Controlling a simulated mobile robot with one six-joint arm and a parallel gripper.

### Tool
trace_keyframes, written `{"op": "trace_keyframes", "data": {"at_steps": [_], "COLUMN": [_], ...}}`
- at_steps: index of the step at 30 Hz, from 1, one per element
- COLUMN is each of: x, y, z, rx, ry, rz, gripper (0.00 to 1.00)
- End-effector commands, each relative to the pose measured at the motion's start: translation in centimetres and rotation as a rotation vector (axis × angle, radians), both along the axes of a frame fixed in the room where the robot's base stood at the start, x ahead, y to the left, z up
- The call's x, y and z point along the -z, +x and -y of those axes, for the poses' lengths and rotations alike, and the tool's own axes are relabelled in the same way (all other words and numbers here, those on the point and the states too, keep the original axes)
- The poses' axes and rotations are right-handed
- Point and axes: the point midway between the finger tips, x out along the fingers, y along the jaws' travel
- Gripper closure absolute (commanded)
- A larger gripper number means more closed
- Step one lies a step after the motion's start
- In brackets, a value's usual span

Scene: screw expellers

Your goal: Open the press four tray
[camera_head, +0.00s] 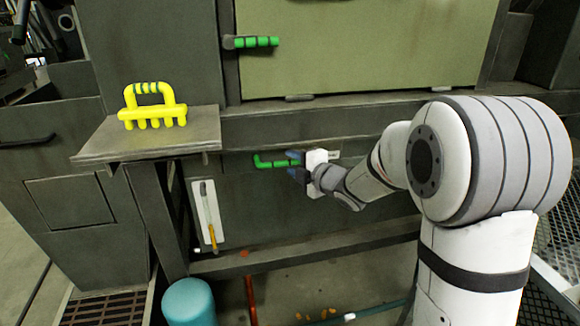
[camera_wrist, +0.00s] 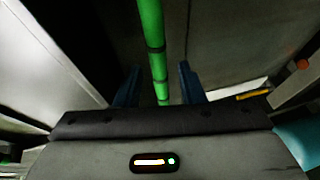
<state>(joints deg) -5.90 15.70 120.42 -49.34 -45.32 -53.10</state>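A green bar handle (camera_head: 268,163) is on the dark front panel (camera_head: 240,205) under the press. I cannot tell from the frames which press number this is. My gripper (camera_head: 295,167) is at the handle's right part, its dark blue fingers one above the other. In the wrist view the green handle (camera_wrist: 152,40) runs between the two fingers of my gripper (camera_wrist: 158,86), with a gap on both sides. The gripper is open around the handle. Whether a fingertip touches it is hidden. The panel looks closed.
Above is a pale green door (camera_head: 360,45) with another green handle (camera_head: 250,42). A yellow rake-like tool (camera_head: 152,108) stands on a ledge (camera_head: 150,145) at left. A white board with a brush (camera_head: 209,215) hangs below. A teal bin (camera_head: 188,303) stands on the floor.

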Motion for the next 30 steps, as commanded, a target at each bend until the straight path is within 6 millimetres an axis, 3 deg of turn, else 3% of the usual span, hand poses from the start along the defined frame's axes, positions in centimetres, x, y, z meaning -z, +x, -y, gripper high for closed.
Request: {"op": "trace_keyframes", "data": {"at_steps": [6, 14, 27, 30], "x": [0.4, 0.36, 0.37, 0.37], "y": [1.34, 1.44, 1.44, 1.44], "z": [-1.06, -1.09, -1.01, -0.99], "rx": [0.001, 0.002, 0.003, 0.003], "ry": [-0.001, 0.0, 0.0, 0.0], "rz": [-0.001, -0.001, -0.002, -0.002], "gripper": [0.64, 0.64, 1.0, 1.0]}}
